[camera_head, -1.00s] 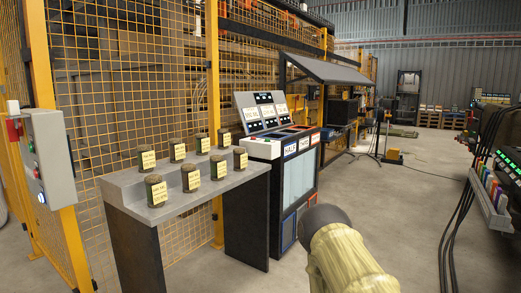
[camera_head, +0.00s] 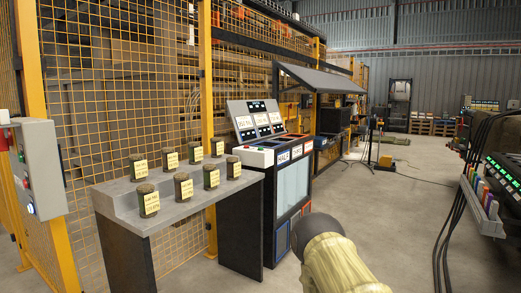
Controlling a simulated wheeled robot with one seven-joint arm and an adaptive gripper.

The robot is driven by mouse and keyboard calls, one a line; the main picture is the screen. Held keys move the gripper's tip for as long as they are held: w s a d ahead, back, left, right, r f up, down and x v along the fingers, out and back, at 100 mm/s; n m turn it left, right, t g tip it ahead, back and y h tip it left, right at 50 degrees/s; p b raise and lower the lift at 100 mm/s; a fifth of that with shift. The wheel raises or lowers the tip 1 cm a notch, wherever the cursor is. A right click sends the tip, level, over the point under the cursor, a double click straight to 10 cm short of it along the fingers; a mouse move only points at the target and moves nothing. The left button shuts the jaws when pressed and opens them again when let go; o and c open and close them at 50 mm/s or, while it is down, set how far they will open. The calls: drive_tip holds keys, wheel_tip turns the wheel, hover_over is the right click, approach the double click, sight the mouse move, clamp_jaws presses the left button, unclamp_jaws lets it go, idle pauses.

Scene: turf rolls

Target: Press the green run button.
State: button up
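A grey control box (camera_head: 40,168) is fixed to the yellow fence post at the left edge. Its left face carries small buttons, among them a small green one (camera_head: 21,157) and a lit bluish-white one (camera_head: 30,209). A console (camera_head: 268,150) in the middle has a white top panel with small coloured spots, one greenish (camera_head: 237,150). Labels are too small to read, so I cannot tell which green spot is the run button. Part of my arm, pale with a dark rounded end, shows at the bottom, apart from both. My gripper is not in view.
A grey bench (camera_head: 150,225) with several labelled turf rolls (camera_head: 148,200) stands between the control box and the console. Yellow mesh fence (camera_head: 120,90) runs behind. A dark rack with green lights (camera_head: 503,175) and hanging cables is at the right. Floor (camera_head: 400,215) is clear between.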

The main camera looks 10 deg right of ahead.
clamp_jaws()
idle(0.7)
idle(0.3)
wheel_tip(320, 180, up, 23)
drive_tip(key=p, duration=2.3)
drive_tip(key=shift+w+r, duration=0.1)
